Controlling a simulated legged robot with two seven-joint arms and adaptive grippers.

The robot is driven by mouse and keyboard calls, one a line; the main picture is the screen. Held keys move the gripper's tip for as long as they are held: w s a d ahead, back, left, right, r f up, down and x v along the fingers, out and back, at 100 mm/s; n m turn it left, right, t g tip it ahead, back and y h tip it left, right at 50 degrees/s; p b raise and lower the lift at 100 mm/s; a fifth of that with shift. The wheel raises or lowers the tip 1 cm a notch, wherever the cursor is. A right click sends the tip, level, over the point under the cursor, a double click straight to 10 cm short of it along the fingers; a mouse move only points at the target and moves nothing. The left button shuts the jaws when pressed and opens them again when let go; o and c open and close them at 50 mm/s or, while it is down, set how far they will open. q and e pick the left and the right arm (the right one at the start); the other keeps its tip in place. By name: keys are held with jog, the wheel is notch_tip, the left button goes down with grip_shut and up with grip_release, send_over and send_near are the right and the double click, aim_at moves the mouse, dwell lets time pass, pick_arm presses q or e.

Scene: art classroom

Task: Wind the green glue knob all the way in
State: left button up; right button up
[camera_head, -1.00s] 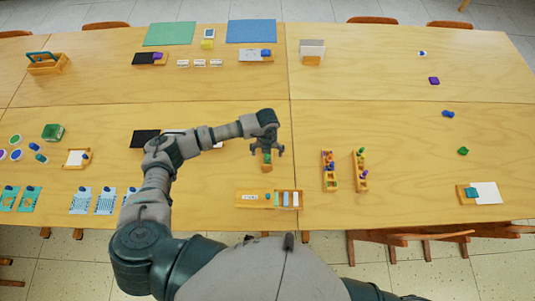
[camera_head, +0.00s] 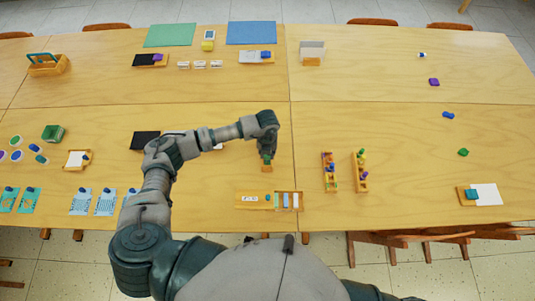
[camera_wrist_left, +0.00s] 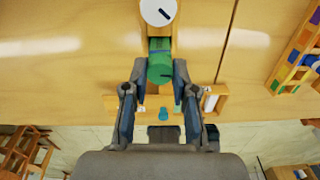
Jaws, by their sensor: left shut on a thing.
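My left gripper (camera_head: 267,155) is above the near table, pointing down, with its fingers shut on the green glue knob. In the left wrist view the green knob (camera_wrist_left: 160,66) is a short cylinder with a dark mark on its face, between my two fingertips (camera_wrist_left: 155,82). A white round dial (camera_wrist_left: 158,11) with a black line sits just beyond it on the wooden piece. In the head view the wooden base (camera_head: 266,168) shows under the gripper; most of the knob is hidden there. My right gripper is out of view.
A wooden tray (camera_head: 253,201) with cards and small blocks lies just in front. Two wooden racks with coloured pegs, one on the left (camera_head: 327,158) and one on the right (camera_head: 360,184), stand to the right. A black sheet (camera_head: 144,140) lies to the left.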

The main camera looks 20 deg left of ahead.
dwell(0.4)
pick_arm(q)
jog(key=shift+n+p, duration=1.45)
jog(key=shift+n, duration=1.35)
jog(key=shift+n+p, duration=1.55)
jog(key=shift+n, duration=1.35)
jog(key=o, duration=1.6)
jog(key=shift+c, duration=0.2)
